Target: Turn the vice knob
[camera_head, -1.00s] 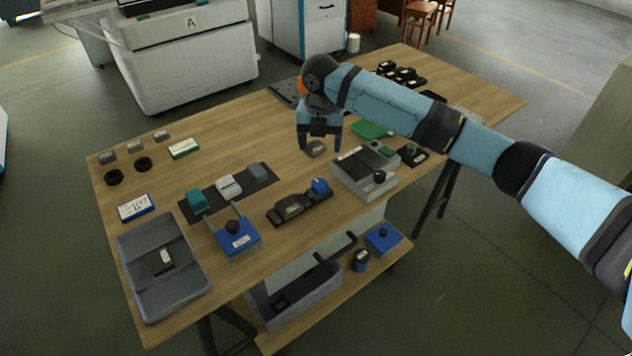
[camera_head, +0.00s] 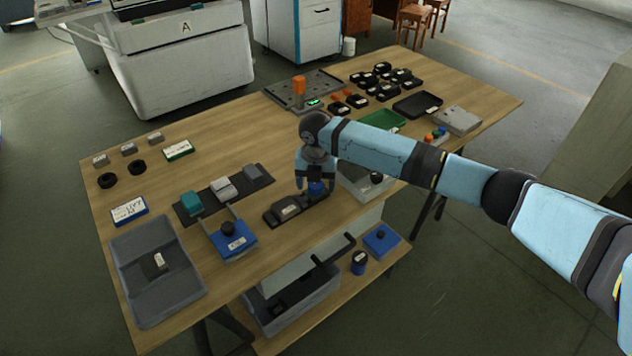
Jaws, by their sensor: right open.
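The black vice (camera_head: 287,209) lies near the front edge of the wooden table, in the middle of the head view. My left gripper is not in view.
A blue block with a black knob (camera_head: 233,239) stands left of the vice. A grey device (camera_head: 357,181) is partly behind my right arm. A grey tray (camera_head: 140,305) fills the front left corner. Trays and small black parts crowd the far end.

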